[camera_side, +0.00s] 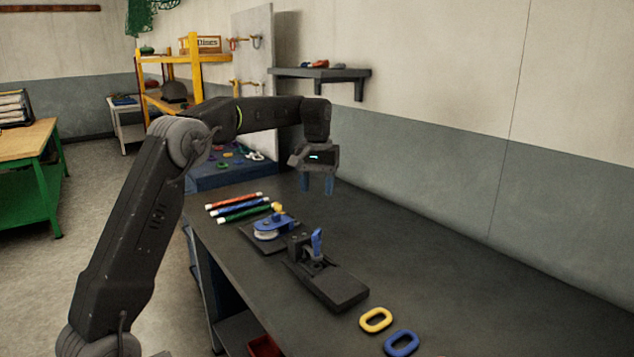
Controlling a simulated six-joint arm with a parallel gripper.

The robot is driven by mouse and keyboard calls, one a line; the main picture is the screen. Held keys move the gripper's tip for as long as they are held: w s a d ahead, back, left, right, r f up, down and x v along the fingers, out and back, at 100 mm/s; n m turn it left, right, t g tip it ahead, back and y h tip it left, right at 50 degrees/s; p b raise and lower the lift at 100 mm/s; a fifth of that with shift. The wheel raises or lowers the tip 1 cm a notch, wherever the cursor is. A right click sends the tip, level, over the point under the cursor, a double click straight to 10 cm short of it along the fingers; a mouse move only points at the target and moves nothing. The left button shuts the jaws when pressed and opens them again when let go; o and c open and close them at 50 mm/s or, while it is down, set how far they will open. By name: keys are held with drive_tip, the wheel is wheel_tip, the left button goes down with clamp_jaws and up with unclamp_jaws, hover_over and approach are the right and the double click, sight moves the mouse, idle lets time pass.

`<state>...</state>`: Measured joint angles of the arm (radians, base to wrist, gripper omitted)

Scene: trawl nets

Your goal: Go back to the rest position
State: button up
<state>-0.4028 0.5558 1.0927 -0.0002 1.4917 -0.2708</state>
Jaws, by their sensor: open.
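My gripper (317,184) is open and empty, with its two blue fingers pointing down. It hangs above the dark workbench (450,265), towards its far part and near the wall. Below it and to the left, a fixture with a blue top and a white disc (268,230) stands on a dark plate. In front of that is a black device with an upright blue lever (317,241) on a dark base. My gripper is apart from both.
Red, green and blue rods (238,207) lie at the bench's left edge. A yellow ring (376,320) and a blue ring (401,343) lie at the near side. A blue tray of small coloured parts (235,172) is at the back. A wall shelf (320,73) is behind my gripper.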

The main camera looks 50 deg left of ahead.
drive_tip(key=shift+r, duration=0.45)
drive_tip(key=s+d+r+m+t, duration=0.3)
drive_tip(key=s+d+r+m, duration=0.15)
drive_tip(key=s+d, duration=0.85)
drive_tip(key=s+d+f+m+t, duration=0.1)
drive_tip(key=s+d+f, duration=0.2)
drive_tip(key=s, duration=0.5)
drive_tip(key=s+d+f+m+t, duration=0.1)
drive_tip(key=s+d+f, duration=0.3)
drive_tip(key=s, duration=0.4)
drive_tip(key=shift+d+m+t, duration=0.3)
drive_tip(key=shift+m, duration=0.35)
